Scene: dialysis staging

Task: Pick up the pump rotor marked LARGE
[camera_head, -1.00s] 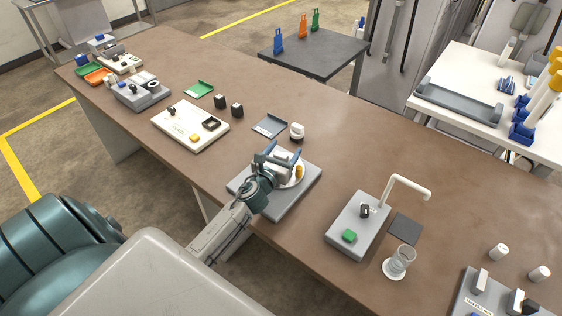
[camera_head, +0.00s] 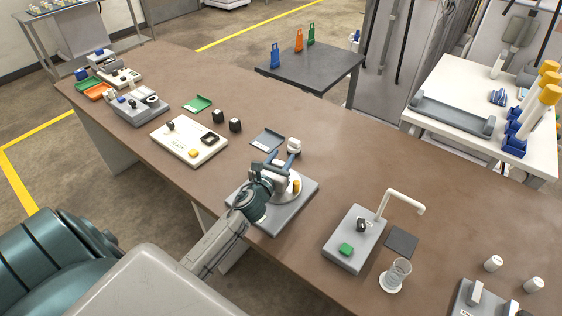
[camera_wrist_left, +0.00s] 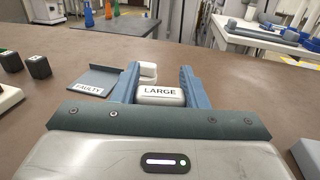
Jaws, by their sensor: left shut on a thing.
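The pump rotor marked LARGE (camera_wrist_left: 161,96) is a pale, rounded block with black lettering, between the two blue fingers of my left gripper (camera_wrist_left: 160,88) in the left wrist view. The fingers are shut on it. In the head view my left gripper (camera_head: 281,166) is over the grey pump base (camera_head: 302,204) with its round white plate and yellow part. The gripper hides most of the rotor there. A second white rotor-like piece (camera_head: 294,146) stands on the table just beyond the gripper. My right gripper is out of view.
A grey tray marked FAULTY (camera_wrist_left: 90,81) lies beyond the gripper to the left. Two dark blocks (camera_head: 235,125) and a white board (camera_head: 190,142) are further left. A grey unit with a white bent pipe (camera_head: 358,238) stands to the right.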

